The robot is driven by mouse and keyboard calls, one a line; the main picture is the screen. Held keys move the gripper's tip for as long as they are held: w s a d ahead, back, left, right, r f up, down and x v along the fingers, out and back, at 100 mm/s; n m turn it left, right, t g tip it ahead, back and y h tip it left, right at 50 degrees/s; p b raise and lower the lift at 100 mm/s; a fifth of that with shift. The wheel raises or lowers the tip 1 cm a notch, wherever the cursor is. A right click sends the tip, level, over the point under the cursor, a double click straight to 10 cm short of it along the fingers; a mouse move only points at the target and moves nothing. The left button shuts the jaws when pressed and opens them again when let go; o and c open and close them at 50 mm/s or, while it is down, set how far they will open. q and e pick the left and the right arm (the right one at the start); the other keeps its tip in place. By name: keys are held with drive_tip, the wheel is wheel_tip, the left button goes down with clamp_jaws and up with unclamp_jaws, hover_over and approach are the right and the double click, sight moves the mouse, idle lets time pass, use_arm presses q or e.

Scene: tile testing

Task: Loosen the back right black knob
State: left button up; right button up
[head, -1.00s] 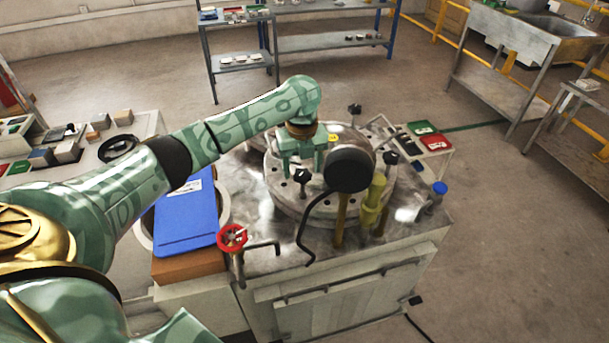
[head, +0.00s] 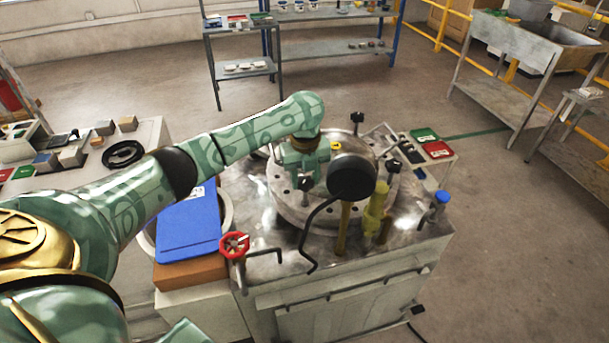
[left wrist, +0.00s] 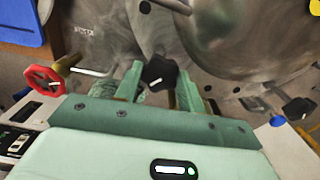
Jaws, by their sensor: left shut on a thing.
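A round metal lid (head: 285,198) with holes around its rim sits on a steel-topped cabinet. Black knobs stand around it: one at the back (head: 357,118), one at the right (head: 393,166), and one at the near left (head: 306,184). My left gripper (head: 306,174) points down over the near-left knob. In the left wrist view, its two fingers stand either side of that black knob (left wrist: 158,72), shut on it. The right-hand knob also shows in the left wrist view (left wrist: 298,107). My right gripper is not in view.
A blue-capped fitting (head: 441,196) is at the right corner.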

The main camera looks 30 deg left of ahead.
use_arm(q)
drive_tip(key=n+p, duration=0.2)
drive_tip(key=p, duration=0.1)
drive_tip(key=n+p, duration=0.2)
drive_tip(key=p, duration=0.1)
drive_tip(key=n+p, duration=0.3)
drive_tip(key=p, duration=0.1)
drive_tip(key=shift+r, duration=0.25)
drive_tip(key=n+p, duration=0.2)
drive_tip(key=n, duration=0.2)
drive_tip(key=shift+f+n, duration=0.15)
drive_tip(key=shift+n, duration=0.25)
drive_tip(key=shift+n+p, duration=0.6)
drive_tip(key=shift+n, duration=0.6)
drive_tip(key=shift+f+n+p, duration=0.1)
drive_tip(key=shift+n+p, duration=0.2)
drive_tip(key=shift+n, duration=1.3)
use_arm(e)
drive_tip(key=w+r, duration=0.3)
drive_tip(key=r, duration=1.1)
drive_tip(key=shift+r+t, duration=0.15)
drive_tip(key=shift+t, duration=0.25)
use_arm(q)
drive_tip(key=o, duration=1)
